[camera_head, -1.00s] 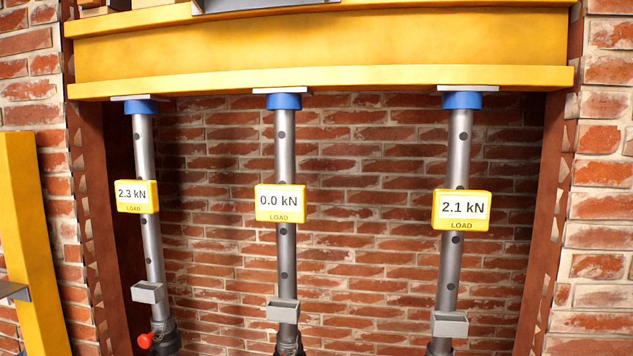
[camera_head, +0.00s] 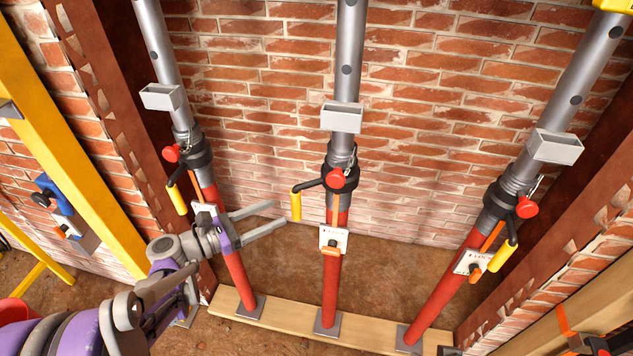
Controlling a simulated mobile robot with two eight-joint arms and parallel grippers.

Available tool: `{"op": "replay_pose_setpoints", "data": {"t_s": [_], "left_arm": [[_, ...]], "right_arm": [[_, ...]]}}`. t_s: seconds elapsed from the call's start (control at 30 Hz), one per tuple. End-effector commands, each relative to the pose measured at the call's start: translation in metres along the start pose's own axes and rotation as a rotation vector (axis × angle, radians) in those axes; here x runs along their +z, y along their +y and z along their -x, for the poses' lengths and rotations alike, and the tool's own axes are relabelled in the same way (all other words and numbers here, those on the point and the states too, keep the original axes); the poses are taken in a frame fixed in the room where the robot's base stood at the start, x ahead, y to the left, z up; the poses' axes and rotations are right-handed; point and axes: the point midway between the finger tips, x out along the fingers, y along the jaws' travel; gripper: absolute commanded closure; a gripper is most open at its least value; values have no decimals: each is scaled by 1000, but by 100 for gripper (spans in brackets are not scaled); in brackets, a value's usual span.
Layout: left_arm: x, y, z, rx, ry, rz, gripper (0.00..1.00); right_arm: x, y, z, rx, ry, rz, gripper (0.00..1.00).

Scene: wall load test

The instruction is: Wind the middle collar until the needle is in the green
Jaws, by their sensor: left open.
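The middle prop (camera_head: 332,285) is a red lower tube with a grey upper tube, standing upright. Its black collar (camera_head: 342,162) carries a red knob (camera_head: 337,179) and a crank with a yellow handle (camera_head: 296,205) hanging at the left. A small white plate (camera_head: 340,238) with an orange part sits on the red tube below; I cannot make out a needle or green zone on it. My left gripper (camera_head: 279,214) is open and empty, its two fingers pointing right toward the yellow handle, seemingly just short of it. My right gripper is not in view.
Similar props stand at left (camera_head: 235,275) and right (camera_head: 435,295), each with a collar and yellow handle. All stand on a wooden plank (camera_head: 285,324) before a brick wall (camera_head: 440,95). A yellow post (camera_head: 75,150) rises at the left.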

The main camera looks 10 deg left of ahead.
Motion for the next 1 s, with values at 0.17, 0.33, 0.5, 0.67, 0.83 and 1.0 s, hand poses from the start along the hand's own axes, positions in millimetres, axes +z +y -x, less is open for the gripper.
{"op": "replay_pose_setpoints", "data": {"t_s": [0.17,0.33,0.5,0.67,0.83,1.0], "left_arm": [[4,9,-1,11,-53,59,39],[6,8,-27,7,-53,59,39],[7,9,-61,8,-52,58,39],[9,10,-86,10,-51,57,39],[9,10,-101,12,-51,56,39],[9,10,-104,12,-50,56,39]], "right_arm": [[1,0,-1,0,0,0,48],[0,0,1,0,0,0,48],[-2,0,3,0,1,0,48],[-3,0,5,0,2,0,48],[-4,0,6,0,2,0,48],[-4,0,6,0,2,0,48]]}}
